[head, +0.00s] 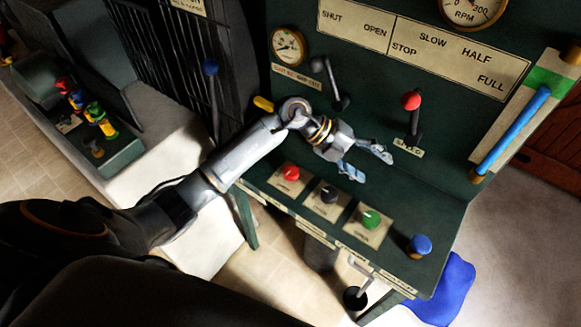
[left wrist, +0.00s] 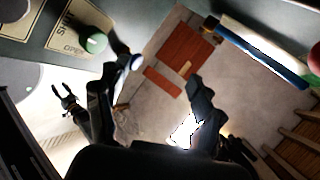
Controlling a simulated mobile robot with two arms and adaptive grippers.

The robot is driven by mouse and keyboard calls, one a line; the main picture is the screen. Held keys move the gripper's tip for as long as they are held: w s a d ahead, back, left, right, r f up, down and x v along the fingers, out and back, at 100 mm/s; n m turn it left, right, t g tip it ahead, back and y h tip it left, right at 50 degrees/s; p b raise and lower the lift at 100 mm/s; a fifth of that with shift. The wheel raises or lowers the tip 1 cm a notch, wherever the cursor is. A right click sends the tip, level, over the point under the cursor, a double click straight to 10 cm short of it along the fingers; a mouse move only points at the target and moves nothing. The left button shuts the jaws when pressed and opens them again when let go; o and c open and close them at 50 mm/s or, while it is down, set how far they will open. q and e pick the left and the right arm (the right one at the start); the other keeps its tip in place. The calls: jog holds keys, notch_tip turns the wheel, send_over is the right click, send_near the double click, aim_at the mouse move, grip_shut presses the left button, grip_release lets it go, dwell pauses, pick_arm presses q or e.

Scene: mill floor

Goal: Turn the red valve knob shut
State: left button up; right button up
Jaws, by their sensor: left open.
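The red valve knob (head: 290,173) sits on a pale plate at the left of a row on the console's sloped desk. My left gripper (head: 367,161) is open and empty above the desk. It is to the right of the red knob and apart from it, past the black knob (head: 329,195) and over the far side of the green knob (head: 370,219). In the left wrist view the fingers (left wrist: 150,92) are spread, with the green knob (left wrist: 95,42) above left. The red valve knob cannot be made out there. A dark forked shape (left wrist: 65,100), perhaps my right gripper, shows at lower left.
A red-balled lever (head: 411,101) and a dark lever (head: 335,88) stand out from the panel behind my left gripper. A blue knob (head: 419,245) is at the desk's right end. A blue bar (head: 515,130) runs up the right side. A blue-balled lever (head: 210,68) stands left.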

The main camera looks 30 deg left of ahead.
pick_arm(q)
jog(key=w+a+f+g+y, duration=0.1)
jog(key=a+f+y, duration=0.3)
jog(key=a, duration=0.5)
notch_tip(320, 180, up, 3)
jog(key=n+g+y, duration=0.2)
jog(key=n+y, duration=0.1)
jog(key=y, duration=0.4)
send_over(291, 170)
notch_tip(291, 170, down, 14)
jog(key=p, duration=0.2)
jog(key=shift+r+p, duration=0.2)
jog(key=shift+p, duration=0.2)
jog(key=shift+m, duration=0.3)
jog(key=c, duration=1.2)
